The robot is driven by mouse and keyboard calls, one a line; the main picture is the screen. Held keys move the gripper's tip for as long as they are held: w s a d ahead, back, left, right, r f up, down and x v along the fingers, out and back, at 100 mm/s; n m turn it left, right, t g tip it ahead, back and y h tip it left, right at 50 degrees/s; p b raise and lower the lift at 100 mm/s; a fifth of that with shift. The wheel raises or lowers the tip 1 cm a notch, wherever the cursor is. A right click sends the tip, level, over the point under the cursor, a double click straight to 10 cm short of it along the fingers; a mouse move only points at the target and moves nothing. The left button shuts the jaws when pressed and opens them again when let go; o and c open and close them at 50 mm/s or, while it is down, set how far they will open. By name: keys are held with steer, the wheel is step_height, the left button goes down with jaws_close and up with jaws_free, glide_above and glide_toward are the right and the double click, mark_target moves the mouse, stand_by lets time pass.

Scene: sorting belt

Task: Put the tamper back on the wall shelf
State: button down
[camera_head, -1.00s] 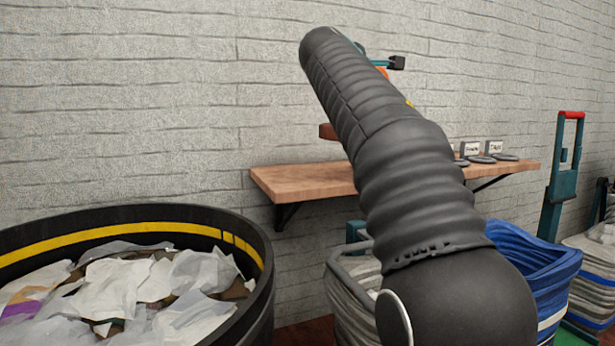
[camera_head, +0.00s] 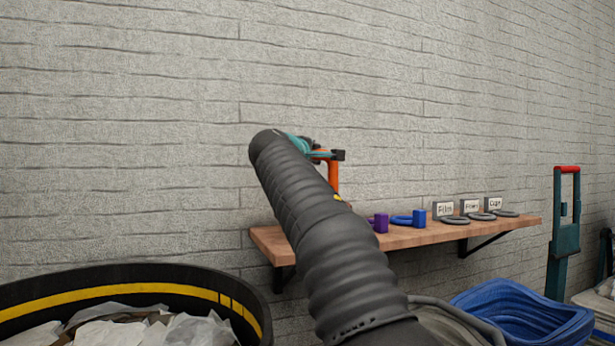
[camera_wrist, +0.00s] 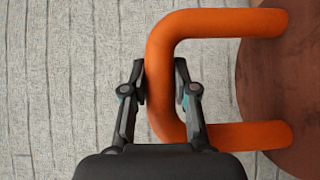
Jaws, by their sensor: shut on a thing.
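The tamper has an orange U-shaped handle (camera_wrist: 165,60) joined to a round reddish-brown plate (camera_wrist: 280,85) at the right of the wrist view. My gripper (camera_wrist: 160,76) is shut on the middle bar of the handle, one finger on each side. In the head view, part of the orange handle (camera_head: 333,176) shows beside my gripper (camera_head: 325,154), above the left part of the wooden wall shelf (camera_head: 440,235). The plate is hidden there behind my arm. A gap between tamper and shelf cannot be judged.
On the shelf stand a purple item (camera_head: 379,222), a blue item (camera_head: 419,217) and several grey rings with label cards (camera_head: 443,210). The shelf's left end (camera_head: 268,240) is bare. A black bin (camera_head: 130,280) of scraps and a blue bag (camera_head: 525,315) are below.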

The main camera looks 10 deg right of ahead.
steer(key=shift+w+a+f, duration=0.35)
steer(key=shift+a+f, duration=0.05)
steer(key=shift+a, duration=0.15)
steer(key=shift+f+b, duration=0.65)
steer(key=shift+f, duration=1.45)
steer(key=c, duration=0.9)
jaws_free()
steer(key=shift+r, duration=0.2)
steer(key=b+v, duration=0.2)
steer(key=v, duration=1)
steer(key=shift+b, duration=0.4)
steer(key=shift+f, duration=0.1)
